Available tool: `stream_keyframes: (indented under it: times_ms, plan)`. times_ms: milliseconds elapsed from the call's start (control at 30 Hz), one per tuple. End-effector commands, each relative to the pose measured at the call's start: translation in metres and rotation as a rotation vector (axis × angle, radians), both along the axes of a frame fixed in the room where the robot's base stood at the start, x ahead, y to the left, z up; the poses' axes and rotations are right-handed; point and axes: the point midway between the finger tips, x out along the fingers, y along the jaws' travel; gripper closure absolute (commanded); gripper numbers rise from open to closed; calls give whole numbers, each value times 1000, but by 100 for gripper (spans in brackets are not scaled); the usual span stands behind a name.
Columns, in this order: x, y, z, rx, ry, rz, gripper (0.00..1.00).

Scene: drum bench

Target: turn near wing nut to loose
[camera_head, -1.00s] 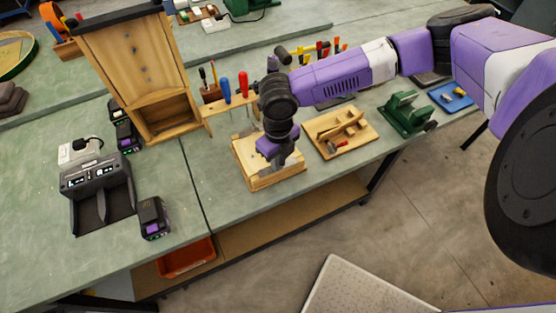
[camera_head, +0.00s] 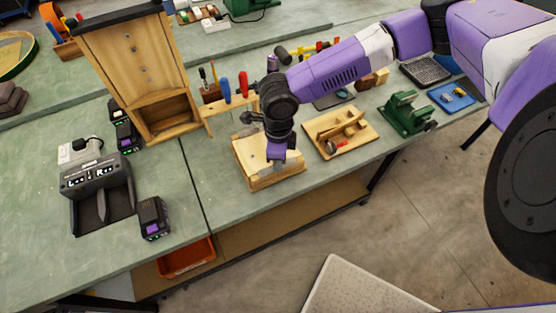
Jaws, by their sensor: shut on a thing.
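A light wooden block (camera_head: 276,184) lies on the green bench near its front edge. My gripper (camera_head: 272,167) points down over the middle of the block, with its fingers low at the top face. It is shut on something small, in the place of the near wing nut. The nut itself is hidden by the fingers and wrist, so its angle cannot be seen. No other wing nut can be made out.
A wooden tray with a plane-like tool (camera_head: 342,131) lies just right of the block, and a green vise (camera_head: 406,114) beyond it. A screwdriver rack (camera_head: 229,103) stands behind. A battery charger (camera_head: 97,190) is at left. Bare bench lies left of the block.

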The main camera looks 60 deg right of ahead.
Motion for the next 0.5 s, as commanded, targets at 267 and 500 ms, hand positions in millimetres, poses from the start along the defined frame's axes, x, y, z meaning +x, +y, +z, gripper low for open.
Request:
stream_keyframes:
  times_ms: [267,500]
  plan:
    - [1,-1,1,-1,-2,30,100]
    - [1,-1,1,-1,-2,30,100]
